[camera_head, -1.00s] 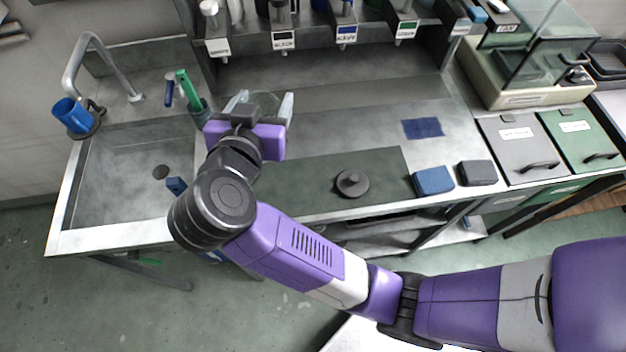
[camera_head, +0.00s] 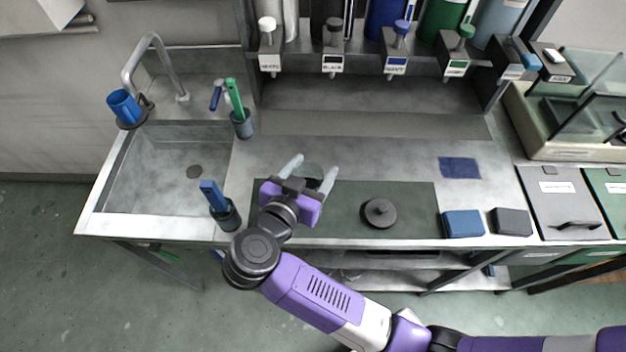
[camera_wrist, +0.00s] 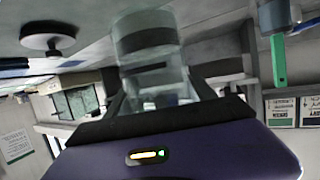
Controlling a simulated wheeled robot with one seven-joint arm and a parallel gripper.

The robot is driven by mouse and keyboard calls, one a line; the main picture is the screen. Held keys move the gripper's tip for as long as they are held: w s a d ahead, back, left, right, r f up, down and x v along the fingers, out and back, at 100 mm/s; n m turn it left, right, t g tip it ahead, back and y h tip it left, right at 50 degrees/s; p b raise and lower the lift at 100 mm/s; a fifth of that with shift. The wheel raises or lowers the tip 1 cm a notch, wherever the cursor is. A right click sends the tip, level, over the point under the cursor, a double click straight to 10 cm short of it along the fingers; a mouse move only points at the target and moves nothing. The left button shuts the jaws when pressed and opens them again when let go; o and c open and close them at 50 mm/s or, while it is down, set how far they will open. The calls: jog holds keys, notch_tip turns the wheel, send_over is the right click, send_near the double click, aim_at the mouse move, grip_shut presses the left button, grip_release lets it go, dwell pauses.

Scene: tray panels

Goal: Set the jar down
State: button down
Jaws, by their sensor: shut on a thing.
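The jar (camera_wrist: 152,52) is clear glass with a dark band, seen between my gripper's fingers in the wrist view. In the head view only a faint part of the jar (camera_head: 312,172) shows between the pale fingertips. My gripper (camera_head: 311,171) is shut on it, over the counter near the back left part of the dark green mat (camera_head: 335,215). I cannot tell whether the jar's base touches the surface. A dark round lid with a knob (camera_head: 379,213) lies on the mat to the right; it also shows in the wrist view (camera_wrist: 48,35).
A cup with a green-handled brush (camera_head: 241,122) stands behind left, and a cup with a blue brush (camera_head: 226,215) at front left. The sink (camera_head: 165,175) is further left. Blue (camera_head: 462,223) and dark (camera_head: 511,222) sponges lie right. Labelled dispensers (camera_head: 396,62) hang behind.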

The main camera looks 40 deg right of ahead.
aim_at(314, 181)
jog(key=shift+f, duration=2.3)
jog(key=shift+c, duration=1.6)
grip_release()
jog(key=shift+f, duration=0.1)
jog(key=b+v, duration=0.1)
jog(key=v, duration=1.1)
jog(key=shift+a, duration=0.1)
